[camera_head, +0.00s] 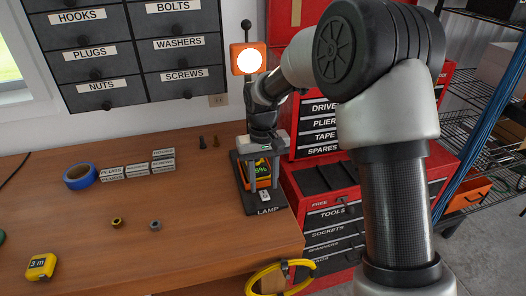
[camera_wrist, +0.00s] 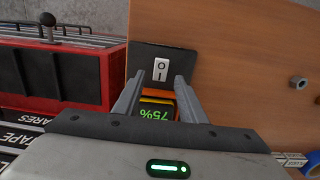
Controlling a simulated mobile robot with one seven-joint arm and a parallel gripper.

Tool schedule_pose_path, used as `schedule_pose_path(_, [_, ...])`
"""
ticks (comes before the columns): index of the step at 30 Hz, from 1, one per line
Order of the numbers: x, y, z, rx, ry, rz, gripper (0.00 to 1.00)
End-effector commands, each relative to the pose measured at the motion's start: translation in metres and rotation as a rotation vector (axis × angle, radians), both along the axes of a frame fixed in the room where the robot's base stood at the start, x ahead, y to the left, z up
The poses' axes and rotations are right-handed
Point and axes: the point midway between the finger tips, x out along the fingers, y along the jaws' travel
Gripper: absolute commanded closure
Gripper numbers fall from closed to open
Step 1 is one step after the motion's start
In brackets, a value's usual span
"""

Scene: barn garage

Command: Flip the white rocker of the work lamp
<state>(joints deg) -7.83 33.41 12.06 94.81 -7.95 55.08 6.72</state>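The work lamp has an orange head (camera_head: 243,70) with a bright, lit round face. Its dark base (camera_head: 270,208), marked LAMP, stands near the right end of the wooden bench. The white rocker (camera_head: 264,196) sits on the front of the base; in the wrist view the rocker (camera_wrist: 161,70) shows its I and O marks. An orange block with a green percentage display (camera_wrist: 157,112) is on the lamp behind the rocker. My gripper (camera_wrist: 160,78) points down over the base, open and empty, its fingers either side of the block and rocker in that view. I cannot tell whether they touch anything.
Blue tape (camera_head: 80,177), labelled blocks (camera_head: 138,171), two nuts (camera_head: 117,222) and a yellow tape measure (camera_head: 41,267) lie on the bench to the left. A red tool chest (camera_head: 325,215) stands close at the right.

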Motion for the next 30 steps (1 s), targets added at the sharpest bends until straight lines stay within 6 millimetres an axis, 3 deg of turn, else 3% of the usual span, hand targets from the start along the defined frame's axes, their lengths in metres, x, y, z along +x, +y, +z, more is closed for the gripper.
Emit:
schedule_pose_path(9, [0.005,0.002,0.08,0.002,-0.007,-0.001,0.62])
schedule_pose_path(15, [0.006,0.002,0.123,0.001,-0.005,0.0,0.62])
schedule_pose_path(21, [0.007,0.002,0.147,0.001,-0.004,0.0,0.62])
schedule_pose_path(30, [0.006,0.002,0.152,0.001,-0.002,0.0,0.62])
